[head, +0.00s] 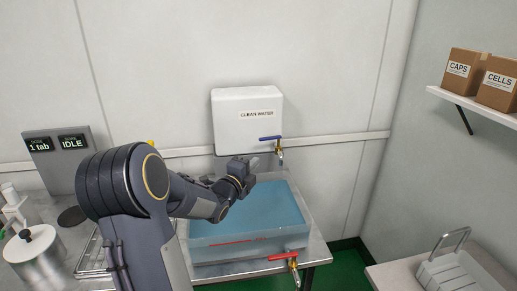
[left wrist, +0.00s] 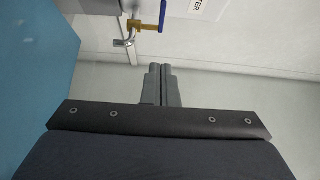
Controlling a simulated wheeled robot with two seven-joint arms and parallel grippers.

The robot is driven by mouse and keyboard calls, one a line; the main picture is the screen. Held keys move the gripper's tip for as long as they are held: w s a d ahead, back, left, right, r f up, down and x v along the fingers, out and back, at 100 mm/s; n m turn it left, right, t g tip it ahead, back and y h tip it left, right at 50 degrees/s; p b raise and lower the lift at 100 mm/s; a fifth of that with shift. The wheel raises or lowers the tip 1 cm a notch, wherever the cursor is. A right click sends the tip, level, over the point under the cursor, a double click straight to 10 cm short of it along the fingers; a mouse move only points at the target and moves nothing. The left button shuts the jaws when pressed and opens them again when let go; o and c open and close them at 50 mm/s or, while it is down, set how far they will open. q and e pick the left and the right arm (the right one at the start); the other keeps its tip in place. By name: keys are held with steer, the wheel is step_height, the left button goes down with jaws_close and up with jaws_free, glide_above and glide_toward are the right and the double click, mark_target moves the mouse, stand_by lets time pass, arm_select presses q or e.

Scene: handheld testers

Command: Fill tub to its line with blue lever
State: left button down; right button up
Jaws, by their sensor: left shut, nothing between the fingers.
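The clear tub (head: 210,239) stands on a metal table and holds blue water (head: 255,208). A red line (head: 232,242) marks its front wall; I cannot tell exactly how the water level sits against it. The blue lever (head: 270,138) lies sideways on the brass tap (head: 281,154) above the tub's back right. No stream shows under the spout. In the left wrist view the blue lever (left wrist: 162,16) and tap (left wrist: 130,36) are at the top, beyond the fingers. My left gripper (head: 254,162) is shut and empty, left of the tap and apart from it; its fingers (left wrist: 161,72) are together.
A white CLEAN WATER tank (head: 247,105) is on the back wall. A red lever (head: 282,257) is on a lower tap at the tub's front right. A display panel (head: 58,157), steel pot (head: 38,260) and wire rack are left. Boxes (head: 464,70) sit on a right shelf.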

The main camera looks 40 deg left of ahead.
arm_select(q)
steer(key=p, duration=0.3)
glide_toward(269, 139)
steer(key=w+d, duration=0.2)
steer(key=w, duration=0.1)
steer(key=w+a, duration=0.1)
steer(key=w+a+p, duration=0.1)
steer(key=a, duration=0.1)
steer(key=shift+w+f, duration=0.1)
steer(key=shift+w, duration=0.15)
steer(key=shift+w+a, duration=0.1)
